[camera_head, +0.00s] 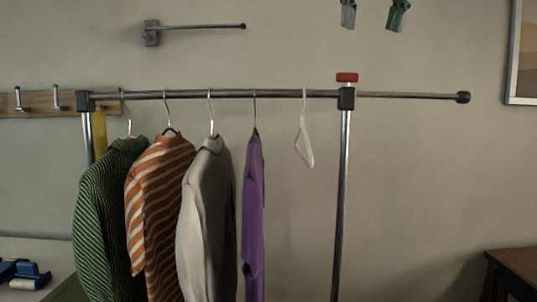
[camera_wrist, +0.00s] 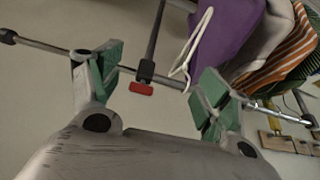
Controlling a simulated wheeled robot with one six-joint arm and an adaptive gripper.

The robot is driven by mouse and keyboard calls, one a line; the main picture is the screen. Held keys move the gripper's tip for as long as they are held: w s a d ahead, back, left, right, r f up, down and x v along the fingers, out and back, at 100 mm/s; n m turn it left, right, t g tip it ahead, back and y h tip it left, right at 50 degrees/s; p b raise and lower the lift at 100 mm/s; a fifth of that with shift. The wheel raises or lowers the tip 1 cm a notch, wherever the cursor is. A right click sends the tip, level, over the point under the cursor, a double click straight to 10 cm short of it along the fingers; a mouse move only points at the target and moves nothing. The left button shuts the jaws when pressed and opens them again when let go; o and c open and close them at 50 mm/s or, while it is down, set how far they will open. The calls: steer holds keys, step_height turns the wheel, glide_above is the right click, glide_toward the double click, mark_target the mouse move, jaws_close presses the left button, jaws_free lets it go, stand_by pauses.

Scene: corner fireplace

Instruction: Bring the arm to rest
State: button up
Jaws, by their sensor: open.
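My gripper (camera_head: 373,18) shows at the top edge of the head view, with two grey fingertips with green pads spread apart and the wall between them. It is open and holds nothing. In the wrist view my gripper (camera_wrist: 157,78) also has its fingers wide apart. The clothes rail (camera_head: 220,94) runs below it in the head view, and the gripper looks well apart from it. In the tilted wrist view the rail, its red knob and an empty white hanger (camera_wrist: 198,45) show beyond the fingers. The rest of my arm is out of the head view.
A green striped garment (camera_head: 105,215), an orange striped one (camera_head: 158,210), a grey one (camera_head: 208,220) and a purple one (camera_head: 254,210) hang on the rail. A red knob (camera_head: 347,77) tops its post. A wall bar (camera_head: 200,27) is above.

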steer(key=w+a+f+n, duration=0.3)
steer(key=w+a+f, duration=0.15)
steer(key=f, duration=0.35)
step_height(320, 180, down, 9)
steer(key=d, duration=0.3)
steer(key=s+d+f+m, duration=0.1)
steer(key=s+d+f, duration=0.7)
steer(key=f, duration=0.5)
steer(key=s+d+f+m, duration=0.2)
steer(key=s+d+f, duration=0.7)
steer(key=s+f, duration=0.3)
steer(key=shift+f+g, duration=0.3)
steer(key=shift+f, duration=0.5)
